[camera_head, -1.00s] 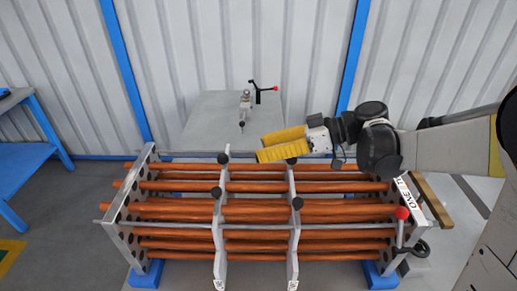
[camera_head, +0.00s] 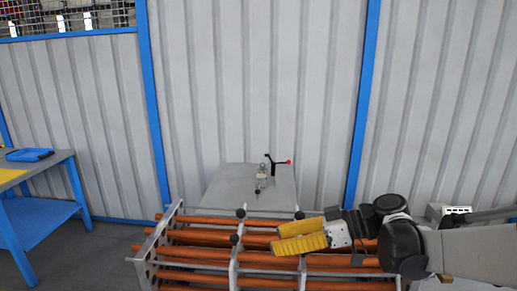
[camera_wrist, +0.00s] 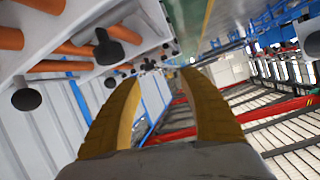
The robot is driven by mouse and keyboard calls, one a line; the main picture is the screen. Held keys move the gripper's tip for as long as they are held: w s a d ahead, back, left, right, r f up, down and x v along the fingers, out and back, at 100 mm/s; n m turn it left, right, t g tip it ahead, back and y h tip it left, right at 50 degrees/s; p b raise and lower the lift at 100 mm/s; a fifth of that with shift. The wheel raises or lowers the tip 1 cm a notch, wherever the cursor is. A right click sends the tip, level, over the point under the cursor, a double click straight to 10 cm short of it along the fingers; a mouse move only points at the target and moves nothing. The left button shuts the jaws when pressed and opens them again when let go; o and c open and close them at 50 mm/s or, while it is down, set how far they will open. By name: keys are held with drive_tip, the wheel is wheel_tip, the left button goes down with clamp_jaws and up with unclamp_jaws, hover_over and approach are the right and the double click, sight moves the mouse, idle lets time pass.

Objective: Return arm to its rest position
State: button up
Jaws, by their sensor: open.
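My gripper (camera_head: 276,237) has two yellow fingers and reaches in from the right in the head view, above the rack of copper-coloured tubes. The fingers point left and appear parted, with nothing seen between them. In the wrist view the gripper (camera_wrist: 168,82) also shows open and empty, its two yellow fingers well apart. My arm extends from the gripper to the right edge of the head view.
The tube rack (camera_head: 234,262) with black knobs fills the lower middle. Behind it stands a grey table (camera_head: 226,187) with a small clamp fixture (camera_head: 262,178) and red-tipped lever. A blue workbench (camera_head: 50,209) is at left. A corrugated wall closes the back.

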drive_tip(key=s+d+f+m+t+h, duration=0.2)
drive_tip(key=s+d+m+h, duration=0.4)
drive_tip(key=s, duration=0.2)
drive_tip(key=s+d+f+m+t+h, duration=0.2)
drive_tip(key=s+d+f+m+h, duration=0.1)
drive_tip(key=s+d+m+h, duration=0.4)
drive_tip(key=shift+s+d+f+t, duration=0.25)
drive_tip(key=shift+s+f+t, duration=0.05)
drive_tip(key=shift+s, duration=0.9)
